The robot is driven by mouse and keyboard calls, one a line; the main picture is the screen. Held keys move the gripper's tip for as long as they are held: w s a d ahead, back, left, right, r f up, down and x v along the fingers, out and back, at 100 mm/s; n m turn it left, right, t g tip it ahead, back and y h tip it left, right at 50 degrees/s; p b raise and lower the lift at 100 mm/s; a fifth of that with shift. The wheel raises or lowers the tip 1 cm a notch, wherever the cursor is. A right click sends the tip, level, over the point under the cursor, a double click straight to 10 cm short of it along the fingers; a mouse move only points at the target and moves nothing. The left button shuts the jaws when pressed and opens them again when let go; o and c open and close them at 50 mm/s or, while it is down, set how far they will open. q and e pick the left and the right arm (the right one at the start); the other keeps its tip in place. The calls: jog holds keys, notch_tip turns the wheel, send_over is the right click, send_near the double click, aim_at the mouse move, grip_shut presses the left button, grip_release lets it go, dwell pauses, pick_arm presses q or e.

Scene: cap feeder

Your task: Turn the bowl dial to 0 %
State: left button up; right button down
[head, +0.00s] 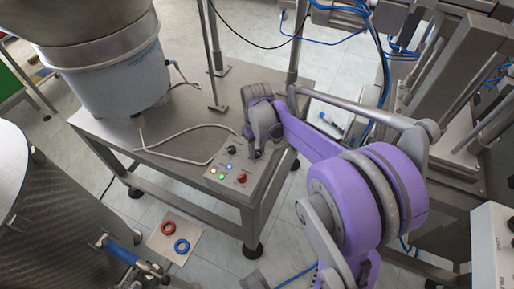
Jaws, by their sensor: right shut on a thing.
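My right gripper (256,155) reaches down to the panel's back right edge. It is shut on a small dark dial there, which the fingers mostly hide. The dial's pointer and scale cannot be read. The bowl feeder (115,80) stands on the table at the left. My left gripper is not in view.
A grey cable runs across the steel table (185,110) from the feeder. Upright posts (212,60) stand behind the panel. A red ring (173,227) and a blue ring (181,246) lie on a board on the floor. Machinery fills the right side.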

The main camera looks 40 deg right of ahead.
aim_at(257, 152)
jog(key=n, duration=0.6)
jog(key=shift+n, duration=0.3)
jog(key=n+p, duration=0.1)
jog(key=n, duration=0.5)
dwell(0.4)
jog(key=c, duration=0.6)
grip_release()
jog(key=shift+r, duration=0.1)
notch_tip(257, 152, up, 11)
jog(key=p, duration=0.1)
